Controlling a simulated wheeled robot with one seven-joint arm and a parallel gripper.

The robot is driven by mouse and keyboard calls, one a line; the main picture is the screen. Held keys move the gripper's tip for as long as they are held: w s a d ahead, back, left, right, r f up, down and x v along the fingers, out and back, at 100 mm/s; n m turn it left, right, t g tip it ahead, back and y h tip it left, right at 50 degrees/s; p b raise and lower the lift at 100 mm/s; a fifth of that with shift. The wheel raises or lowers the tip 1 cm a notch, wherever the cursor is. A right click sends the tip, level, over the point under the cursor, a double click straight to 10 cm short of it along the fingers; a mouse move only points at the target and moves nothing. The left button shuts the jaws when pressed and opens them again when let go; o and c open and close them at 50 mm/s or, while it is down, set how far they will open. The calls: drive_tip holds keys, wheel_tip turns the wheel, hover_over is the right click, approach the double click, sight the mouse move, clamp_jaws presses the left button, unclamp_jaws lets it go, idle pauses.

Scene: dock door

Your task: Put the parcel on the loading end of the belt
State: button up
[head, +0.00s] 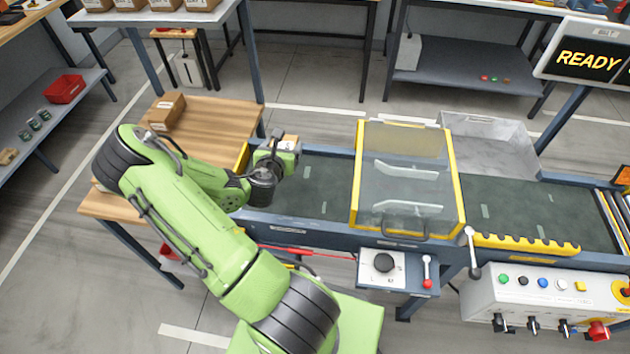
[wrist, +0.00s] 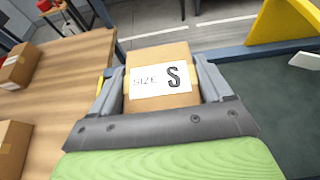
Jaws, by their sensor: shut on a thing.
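The parcel (wrist: 160,63) is a small brown box with a white label reading "SIZE S". In the wrist view it sits between the two fingers of my gripper (wrist: 160,90), which is shut on it. In the head view my gripper (head: 284,146) is over the left end of the belt (head: 318,185), and my wrist hides most of the parcel. The belt is dark green and also shows at the right of the wrist view (wrist: 275,100). I cannot tell whether the parcel touches the belt.
A clear guard with a yellow frame (head: 405,180) covers the belt's middle. A wooden table (head: 215,120) at the belt's left end holds another brown box (head: 167,110). A control box (head: 545,297) stands front right. A display (head: 590,58) reads "READY". The belt left of the guard is bare.

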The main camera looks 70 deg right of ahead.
drive_tip(key=f+b, duration=0.2)
drive_tip(key=f, duration=0.1)
drive_tip(key=f+b, duration=0.2)
drive_tip(key=f, duration=0.1)
drive_tip(key=f+b, duration=0.2)
drive_tip(key=f, duration=0.2)
drive_tip(key=shift+w+a+f, duration=0.1)
drive_tip(key=shift+w, duration=0.15)
drive_tip(key=o, duration=1.1)
